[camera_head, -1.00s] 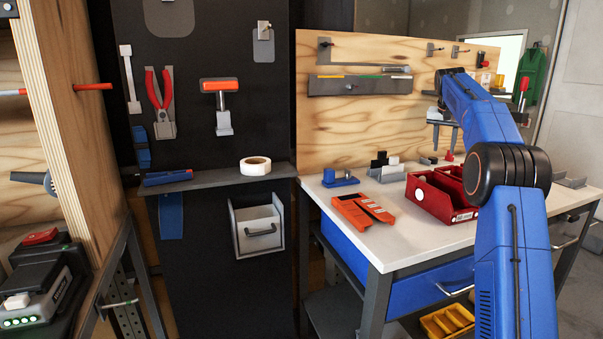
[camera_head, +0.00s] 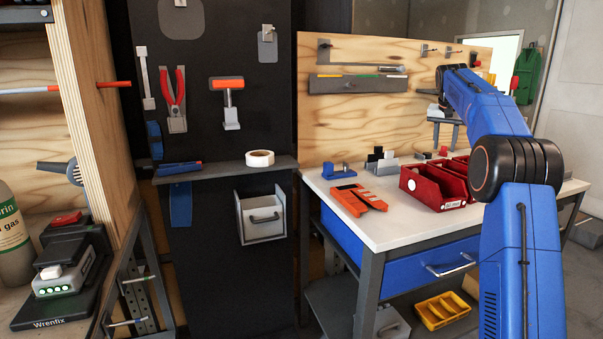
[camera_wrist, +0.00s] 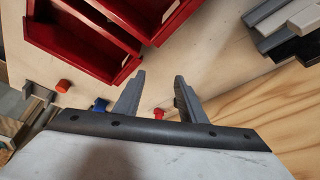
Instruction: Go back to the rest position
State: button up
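My gripper (camera_wrist: 158,98) shows in the wrist view with its two grey fingers apart and nothing between them. In the head view my gripper (camera_head: 442,132) hangs at the end of my blue arm, in front of the wooden pegboard (camera_head: 370,110) and above the back of the white-topped workbench (camera_head: 400,232). Part of it is hidden by my arm. Red bins (camera_head: 425,190) stand on the bench below; they also show at the top left of the wrist view (camera_wrist: 85,40).
An orange part (camera_head: 357,200) and a blue tool (camera_head: 338,171) lie on the bench. Small black and grey blocks (camera_head: 381,160) stand near the pegboard. At left, a dark panel (camera_head: 225,60) carries pliers (camera_head: 173,92) and a shelf with white tape (camera_head: 260,158). A wooden cabinet (camera_head: 95,130) stands further left.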

jog(key=s+a+r+n, duration=0.1)
jog(key=s+a, duration=0.4)
jog(key=s, duration=0.5)
jog(key=s+a+n+t+y, duration=0.1)
jog(key=s+a+n, duration=0.1)
jog(key=s+a, duration=0.65)
jog(key=s+a+r+n, duration=0.1)
jog(key=s+a, duration=0.2)
jog(key=s, duration=1)
jog(key=s+a+f+n, duration=0.1)
jog(key=s+a+f, duration=0.1)
jog(key=s+f, duration=0.5)
jog(key=s+a+f+n+y, duration=0.1)
jog(key=s+a+f, duration=0.1)
jog(key=s+f, duration=0.6)
jog(key=s+a+f+n, duration=0.1)
jog(key=s+a+f, duration=0.2)
jog(key=s+f, duration=0.5)
jog(key=s, duration=1)
jog(key=shift+f+y, duration=0.25)
jog(key=shift+y, duration=0.05)
jog(key=shift+a, duration=0.1)
